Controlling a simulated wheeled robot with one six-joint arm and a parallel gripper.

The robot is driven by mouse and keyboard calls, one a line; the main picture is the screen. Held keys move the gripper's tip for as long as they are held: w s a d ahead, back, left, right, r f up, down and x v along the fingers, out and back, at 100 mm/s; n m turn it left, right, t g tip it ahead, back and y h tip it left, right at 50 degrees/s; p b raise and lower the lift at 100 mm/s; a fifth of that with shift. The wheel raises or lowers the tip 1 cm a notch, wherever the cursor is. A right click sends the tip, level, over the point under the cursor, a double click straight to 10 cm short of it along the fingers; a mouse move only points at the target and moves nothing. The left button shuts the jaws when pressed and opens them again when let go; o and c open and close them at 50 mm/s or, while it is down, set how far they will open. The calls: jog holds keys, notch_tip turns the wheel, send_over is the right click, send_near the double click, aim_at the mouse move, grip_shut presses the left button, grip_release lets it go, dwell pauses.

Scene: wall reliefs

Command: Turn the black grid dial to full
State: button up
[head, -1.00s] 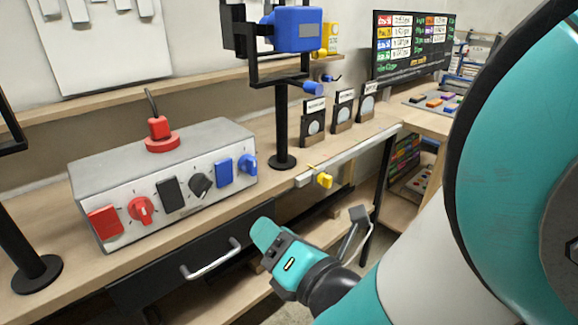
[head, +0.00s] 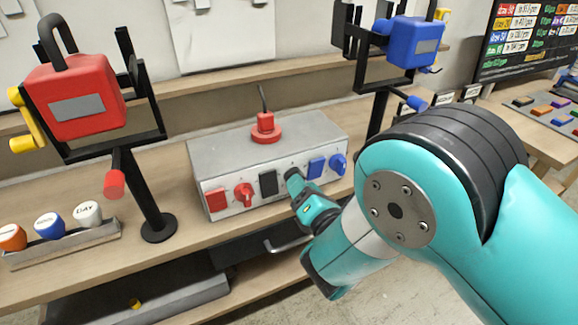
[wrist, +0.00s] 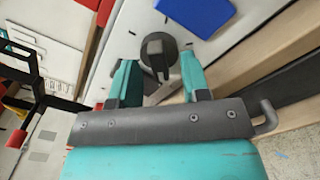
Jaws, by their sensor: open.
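The black grid dial (wrist: 158,52) is a round dark knob with a raised bar, on the front of the grey control box (head: 225,152). In the wrist view it sits between and just beyond the two teal fingers of my gripper (wrist: 155,80), which are open with nothing held. I cannot tell whether the fingertips touch it. In the head view my gripper (head: 293,178) is at the box front and hides the dial. A blue switch (wrist: 197,14) is beside the dial in the wrist view.
The box front also has a red switch (head: 217,200), a red dial (head: 244,195), a black switch (head: 268,183) and a blue dial (head: 338,164). A drawer handle (head: 288,244) is below.

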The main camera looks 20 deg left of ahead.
jog(key=shift+w+a, duration=0.3)
jog(key=shift+a, duration=0.1)
jog(key=shift+c, duration=0.2)
grip_shut()
jog(key=shift+m, duration=0.3)
